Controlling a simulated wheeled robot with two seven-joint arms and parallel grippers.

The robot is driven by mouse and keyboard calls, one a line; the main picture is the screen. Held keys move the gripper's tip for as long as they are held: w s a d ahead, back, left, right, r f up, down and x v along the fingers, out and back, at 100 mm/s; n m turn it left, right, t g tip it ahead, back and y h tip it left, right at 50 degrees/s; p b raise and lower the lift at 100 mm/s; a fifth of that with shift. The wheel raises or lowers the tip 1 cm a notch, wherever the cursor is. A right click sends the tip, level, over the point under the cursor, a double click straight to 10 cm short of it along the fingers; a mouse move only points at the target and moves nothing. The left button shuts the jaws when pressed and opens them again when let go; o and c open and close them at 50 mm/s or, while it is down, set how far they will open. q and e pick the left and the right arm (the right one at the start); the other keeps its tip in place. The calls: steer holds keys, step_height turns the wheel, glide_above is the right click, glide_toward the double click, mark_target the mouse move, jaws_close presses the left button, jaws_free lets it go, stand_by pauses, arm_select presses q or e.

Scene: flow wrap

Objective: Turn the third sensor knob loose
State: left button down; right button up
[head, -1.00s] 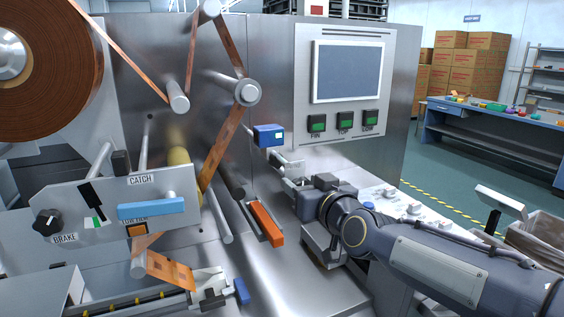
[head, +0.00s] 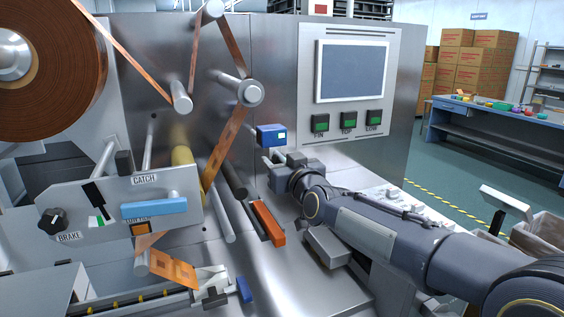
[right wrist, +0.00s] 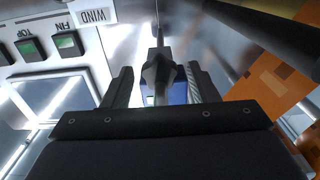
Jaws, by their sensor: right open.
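The blue sensor box (head: 270,136) sits on the steel machine face, left of the control panel. My right gripper (head: 273,156) is just below it in the head view, its fingers pointing toward the machine. In the right wrist view the two fingers (right wrist: 160,76) stand apart on either side of a dark knob (right wrist: 160,69) on a thin shaft. Blue of the sensor box (right wrist: 179,93) shows behind that knob. The fingers look clear of the knob; contact is hard to tell. The knob is hidden by my gripper in the head view. My left gripper is out of view.
An orange-handled bar (head: 266,223) lies on the steel deck below my gripper. Copper film (head: 224,145) runs over rollers at its left. The screen (head: 352,71) and green buttons (head: 348,119) are at upper right. A blue handle (head: 154,207) is at left.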

steer(key=c, duration=1)
steer(key=n, duration=0.3)
steer(key=o, duration=1)
steer(key=v, duration=0.8)
steer(key=shift+b, duration=0.45)
